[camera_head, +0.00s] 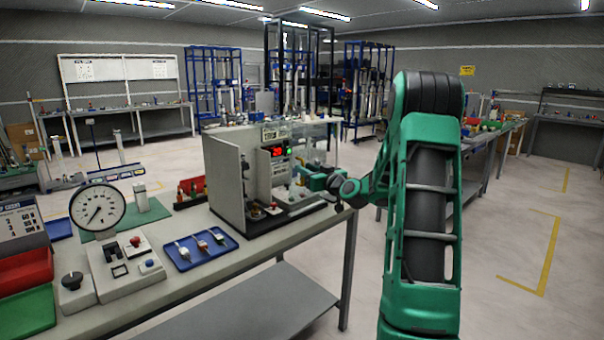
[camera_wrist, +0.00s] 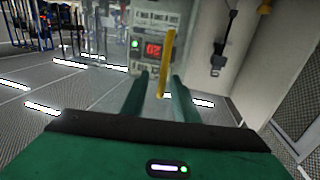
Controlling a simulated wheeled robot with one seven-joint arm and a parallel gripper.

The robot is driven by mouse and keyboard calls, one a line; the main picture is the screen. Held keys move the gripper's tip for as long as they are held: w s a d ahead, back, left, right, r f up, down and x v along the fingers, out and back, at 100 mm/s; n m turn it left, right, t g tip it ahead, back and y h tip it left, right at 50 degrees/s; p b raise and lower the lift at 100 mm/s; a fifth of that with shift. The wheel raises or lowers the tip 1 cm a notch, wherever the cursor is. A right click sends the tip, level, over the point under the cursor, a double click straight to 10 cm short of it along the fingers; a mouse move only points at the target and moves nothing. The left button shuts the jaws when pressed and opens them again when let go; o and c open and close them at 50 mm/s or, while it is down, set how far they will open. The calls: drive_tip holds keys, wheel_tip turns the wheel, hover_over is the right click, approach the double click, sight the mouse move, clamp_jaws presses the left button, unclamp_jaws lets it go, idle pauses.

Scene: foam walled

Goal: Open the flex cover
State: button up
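A pale bench machine (camera_head: 228,175) with a red digital display stands on the near bench. A clear, see-through panel (camera_wrist: 112,40), which looks like the flex cover, shows left of the display in the wrist view; its outline is faint. A yellow upright bar (camera_wrist: 167,62) seems to be its handle. My gripper (camera_head: 308,174) is at the machine's right front side. In the wrist view my gripper (camera_wrist: 160,82) has its two green fingers apart, with the yellow bar appearing between them. I cannot tell whether the fingers touch it.
The machine's pale side wall (camera_wrist: 275,50) is close on the right in the wrist view. A blue tray (camera_head: 200,262) with small tools, a dial gauge (camera_head: 97,207) and a control box (camera_head: 128,262) stand left on the bench. The floor to the right is open.

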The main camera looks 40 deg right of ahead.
drive_tip(key=s+a, duration=0.1)
drive_tip(key=s, duration=0.9)
drive_tip(key=shift+s, duration=0.3)
drive_tip(key=shift+a, duration=0.15)
drive_tip(key=s+a+f+n+g+y, duration=0.1)
drive_tip(key=s+a+f+g+y, duration=0.2)
drive_tip(key=a, duration=0.5)
drive_tip(key=s+a+f+n+g, duration=0.1)
drive_tip(key=s+a+f+g, duration=0.2)
drive_tip(key=a+f+g, duration=0.35)
drive_tip(key=s+a+m+g, duration=0.2)
drive_tip(key=s+g, duration=0.1)
drive_tip(key=s, duration=0.7)
drive_tip(key=s+a+m+g, duration=0.2)
drive_tip(key=s+a, duration=0.1)
drive_tip(key=s, duration=0.7)
drive_tip(key=s+a+f+m+g+h, duration=0.1)
drive_tip(key=s+a+m+g, duration=0.1)
drive_tip(key=s, duration=0.9)
drive_tip(key=shift+a+m+g, duration=0.2)
drive_tip(key=shift+m+g, duration=0.4)
drive_tip(key=shift+g, duration=0.25)
drive_tip(key=shift+f, duration=0.1)
